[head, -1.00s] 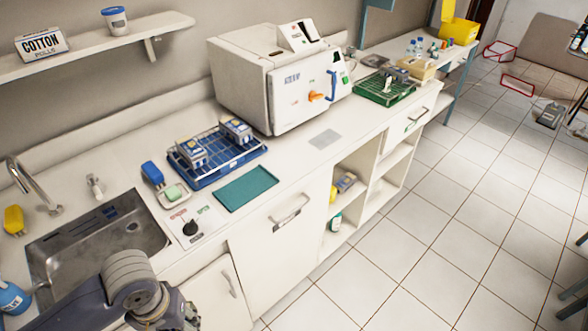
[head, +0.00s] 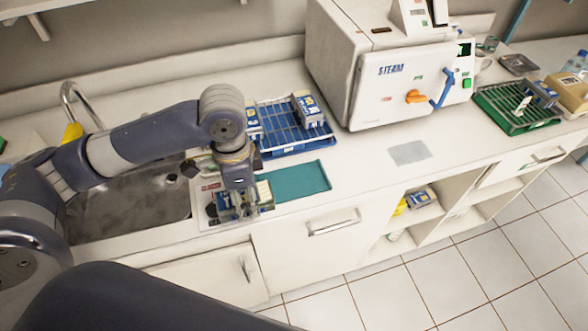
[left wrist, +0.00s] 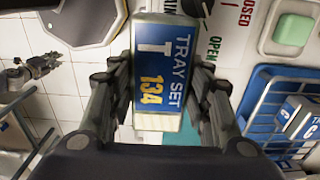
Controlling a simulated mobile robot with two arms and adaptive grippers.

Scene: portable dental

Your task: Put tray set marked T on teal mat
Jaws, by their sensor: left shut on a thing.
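My left gripper (head: 238,212) is shut on the tray set marked T (left wrist: 161,75), a blue-labelled block reading "TRAY SET T 134" that sits between both fingers in the left wrist view. In the head view the gripper and tray set are over the counter at the left end of the teal mat (head: 300,181), by the sink's control panel. The fingers partly hide the tray set there. The mat's visible part is bare. Whether the tray set touches anything below cannot be told.
The blue rack (head: 290,148) behind the mat holds two other tray sets; one (left wrist: 297,118) shows a C. A steam sterilizer (head: 400,85) stands to the right, then a green rack (head: 512,122). The sink (head: 130,212) is left.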

